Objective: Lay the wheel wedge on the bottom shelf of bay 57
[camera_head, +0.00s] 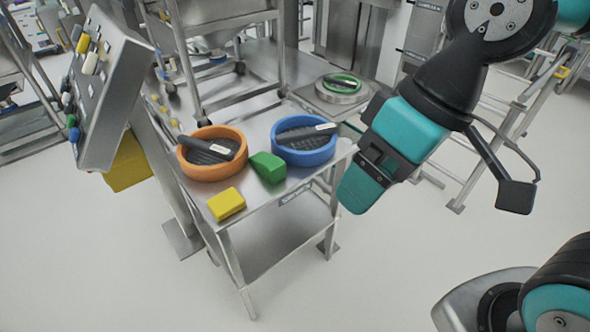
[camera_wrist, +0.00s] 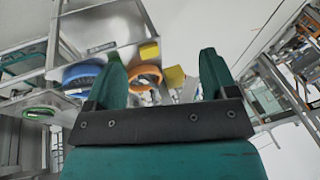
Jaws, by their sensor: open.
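A green wedge-shaped block (camera_head: 268,167), which looks like the wheel wedge, lies on the metal table top (camera_head: 262,198) between an orange bowl and a blue bowl. The lower shelf (camera_head: 285,238) under this top is bare where it shows. A small label (camera_head: 296,194) sits on the top's front edge; I cannot read a bay number. My gripper (camera_head: 360,188) is open and empty, in the air right of the table's front corner, apart from the wedge.
The orange bowl (camera_head: 183,162) and blue bowl (camera_head: 318,155) each hold a dark tool. A yellow block (camera_head: 227,203) lies at the top's near corner. A green ring (camera_head: 342,80) is farther back. A slanted panel (camera_head: 113,100) and yellow bin (camera_head: 127,168) stand left. The floor in front is clear.

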